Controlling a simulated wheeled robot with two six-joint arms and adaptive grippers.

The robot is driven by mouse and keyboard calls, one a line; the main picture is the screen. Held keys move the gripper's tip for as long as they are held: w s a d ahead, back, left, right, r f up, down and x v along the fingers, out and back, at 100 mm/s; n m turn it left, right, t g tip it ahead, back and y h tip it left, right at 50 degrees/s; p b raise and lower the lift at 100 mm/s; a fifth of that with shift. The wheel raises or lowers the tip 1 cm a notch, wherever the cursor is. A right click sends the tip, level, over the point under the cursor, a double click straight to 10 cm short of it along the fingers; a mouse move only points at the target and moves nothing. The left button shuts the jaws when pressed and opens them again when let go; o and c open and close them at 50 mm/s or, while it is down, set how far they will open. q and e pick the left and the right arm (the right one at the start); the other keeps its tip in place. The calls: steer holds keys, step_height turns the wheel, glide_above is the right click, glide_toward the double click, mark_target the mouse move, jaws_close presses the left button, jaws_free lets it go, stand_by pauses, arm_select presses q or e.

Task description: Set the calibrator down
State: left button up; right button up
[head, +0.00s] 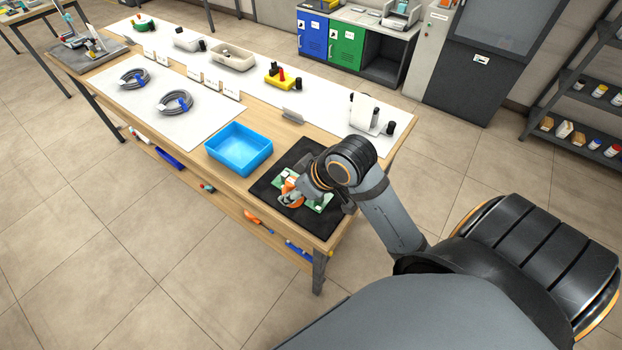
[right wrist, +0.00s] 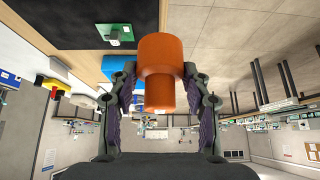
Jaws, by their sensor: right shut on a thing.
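The calibrator is most likely the orange stepped cylinder (right wrist: 162,62) in the right wrist view, with a wide part and a narrower part. My right gripper (right wrist: 161,82) is shut on it, with one finger on each side. In the head view my right arm reaches over the black mat (head: 265,187) at the near right end of the table. The wrist hides much of the gripper there, and I cannot tell the gap below the calibrator. A green board (head: 318,203) lies on the mat; it also shows in the right wrist view (right wrist: 118,35). My left gripper is not in view.
A blue tray (head: 238,148) stands left of the mat. Two grey cable coils (head: 175,102) lie on a white sheet farther left. A white stand with black items (head: 366,113) is behind the mat. The front part of the mat is bare.

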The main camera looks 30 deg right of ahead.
steer(key=w+d+f+b, duration=0.3)
steer(key=w+d+f, duration=0.5)
steer(key=d+f, duration=0.1)
steer(key=shift+w, duration=0.35)
steer(key=shift+w+d+f, duration=0.2)
steer(key=shift+f, duration=0.2)
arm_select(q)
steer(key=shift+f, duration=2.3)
arm_select(e)
steer(key=shift+f, duration=1.5)
steer(key=shift+f, duration=0.1)
steer(key=o, duration=1.2)
